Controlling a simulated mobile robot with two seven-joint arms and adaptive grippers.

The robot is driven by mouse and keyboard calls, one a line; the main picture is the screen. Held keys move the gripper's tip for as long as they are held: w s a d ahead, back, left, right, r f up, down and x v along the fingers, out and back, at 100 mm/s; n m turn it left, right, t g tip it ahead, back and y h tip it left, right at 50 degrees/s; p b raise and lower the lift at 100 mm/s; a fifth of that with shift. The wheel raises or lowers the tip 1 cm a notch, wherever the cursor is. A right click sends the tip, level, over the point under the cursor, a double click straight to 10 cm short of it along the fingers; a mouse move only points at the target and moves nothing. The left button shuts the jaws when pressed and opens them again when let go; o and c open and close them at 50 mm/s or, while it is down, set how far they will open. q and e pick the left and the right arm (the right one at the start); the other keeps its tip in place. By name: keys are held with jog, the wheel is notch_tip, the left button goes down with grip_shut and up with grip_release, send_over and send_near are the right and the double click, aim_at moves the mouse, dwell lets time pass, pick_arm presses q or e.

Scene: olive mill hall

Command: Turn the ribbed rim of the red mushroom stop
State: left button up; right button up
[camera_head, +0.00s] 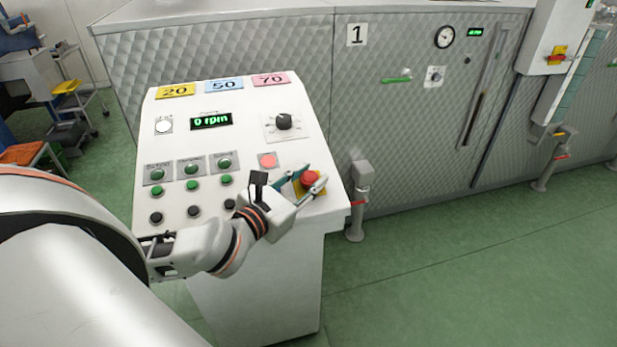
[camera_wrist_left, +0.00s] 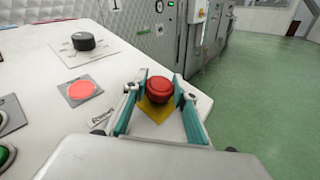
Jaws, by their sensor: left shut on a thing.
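The red mushroom stop (camera_head: 309,179) sits on a yellow plate (camera_head: 318,188) at the lower right corner of the white control panel. My left gripper (camera_head: 307,184) reaches it from the left, its fingers on either side of the red head. In the left wrist view the stop (camera_wrist_left: 159,88) lies between the two teal-padded fingertips of the left gripper (camera_wrist_left: 159,86), over its yellow plate (camera_wrist_left: 157,110). The gripper is shut on the stop. The ribs of the rim are too small to make out. My right gripper is not in view.
The panel (camera_head: 245,150) carries a black knob (camera_head: 284,121), a flat red button (camera_head: 268,160), green and black buttons and a display reading 0 rpm (camera_head: 211,121). A grey post (camera_head: 359,200) stands right of it. Green floor (camera_head: 460,250) is clear at right.

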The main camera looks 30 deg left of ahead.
pick_arm(q)
jog(key=shift+f, duration=0.1)
jog(key=o, duration=1.1)
jog(key=shift+w, duration=0.1)
jog(key=shift+n+y, duration=0.4)
